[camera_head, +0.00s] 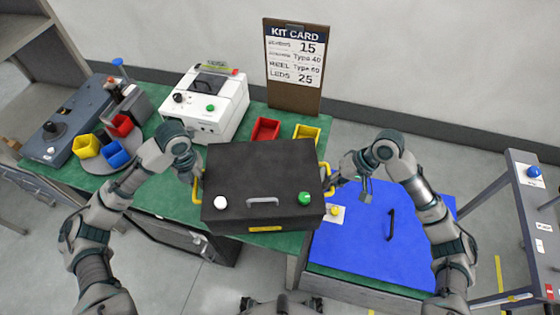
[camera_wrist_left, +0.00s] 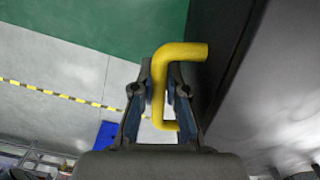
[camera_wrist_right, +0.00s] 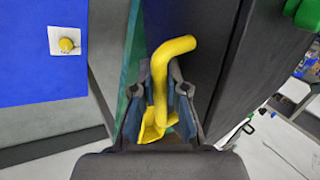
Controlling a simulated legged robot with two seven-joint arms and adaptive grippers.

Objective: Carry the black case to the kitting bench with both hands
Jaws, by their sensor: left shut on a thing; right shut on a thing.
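The black case (camera_head: 262,180) is in the middle of the head view, with a white knob, a green knob and a grey handle on it. My left gripper (camera_head: 196,185) is shut on the yellow handle on the case's left side; the left wrist view shows this handle (camera_wrist_left: 160,85) between the fingers. My right gripper (camera_head: 332,180) is shut on the yellow handle on the right side, seen in the right wrist view (camera_wrist_right: 160,85). The green-topped kitting bench (camera_head: 262,240) lies under and behind the case. Whether the case touches it I cannot tell.
A white machine (camera_head: 205,105), red bin (camera_head: 266,129) and yellow bin (camera_head: 306,132) stand behind the case. A kit card (camera_head: 295,62) stands at the back. Coloured bins and a grey device (camera_head: 68,122) are at left. A blue panel (camera_head: 365,245) lies at right, near a grey frame (camera_head: 525,215).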

